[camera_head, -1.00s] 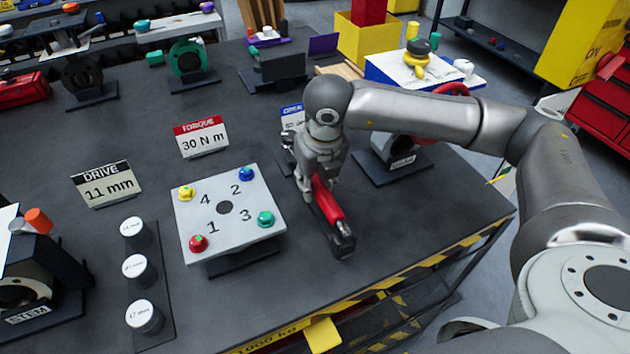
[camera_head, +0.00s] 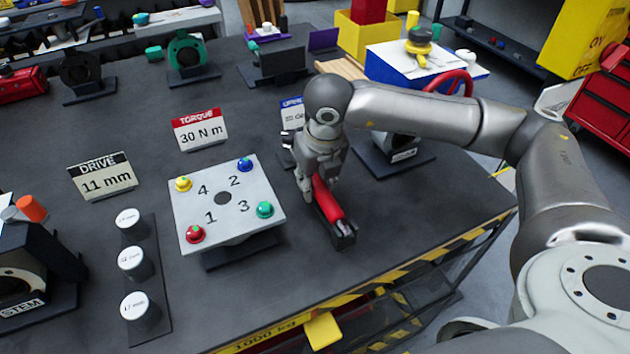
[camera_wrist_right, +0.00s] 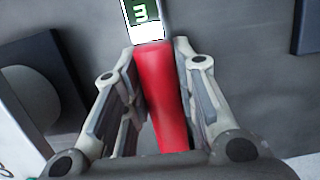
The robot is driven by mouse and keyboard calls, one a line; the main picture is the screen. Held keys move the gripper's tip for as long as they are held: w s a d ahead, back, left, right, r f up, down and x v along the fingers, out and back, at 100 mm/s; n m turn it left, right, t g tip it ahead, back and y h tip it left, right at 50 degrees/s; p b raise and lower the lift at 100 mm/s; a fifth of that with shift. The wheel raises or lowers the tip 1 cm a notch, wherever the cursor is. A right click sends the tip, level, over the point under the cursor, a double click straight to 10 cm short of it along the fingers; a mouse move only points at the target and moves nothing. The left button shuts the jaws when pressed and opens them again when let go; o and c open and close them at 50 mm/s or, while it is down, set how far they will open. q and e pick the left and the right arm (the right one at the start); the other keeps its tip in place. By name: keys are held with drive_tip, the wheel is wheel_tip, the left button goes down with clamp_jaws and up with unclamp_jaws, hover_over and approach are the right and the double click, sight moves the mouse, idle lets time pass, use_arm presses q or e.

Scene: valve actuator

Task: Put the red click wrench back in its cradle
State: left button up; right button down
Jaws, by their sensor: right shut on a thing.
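My right gripper (camera_head: 318,188) is shut around the red click wrench (camera_head: 328,200), just right of the numbered plate. In the right wrist view, the wrench's red handle (camera_wrist_right: 162,95) lies between the two fingers (camera_wrist_right: 158,120), with a green and white scale marked 3 beyond it. In the head view, the wrench lies along a dark cradle (camera_head: 343,240) whose front end block shows near the table's front edge. The gripper and wrench hide most of the cradle. I cannot tell whether the wrench rests in it or hangs just above. My left gripper is in neither view.
The numbered plate (camera_head: 228,235) with coloured knobs stands close left. A valve with a red handwheel (camera_head: 455,84) stands behind right. Signs (camera_head: 200,130) and white-topped sockets (camera_head: 133,262) are further left. The striped table edge (camera_head: 420,270) is in front.

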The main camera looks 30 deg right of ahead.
sight(319, 183)
drive_tip(key=c, duration=1.1)
unclamp_jaws()
drive_tip(key=shift+f, duration=0.15)
drive_tip(key=v, duration=0.7)
drive_tip(key=shift+w+a, duration=0.1)
drive_tip(key=shift+w, duration=0.05)
drive_tip(key=shift+s+r, duration=0.2)
drive_tip(key=shift+r, duration=0.45)
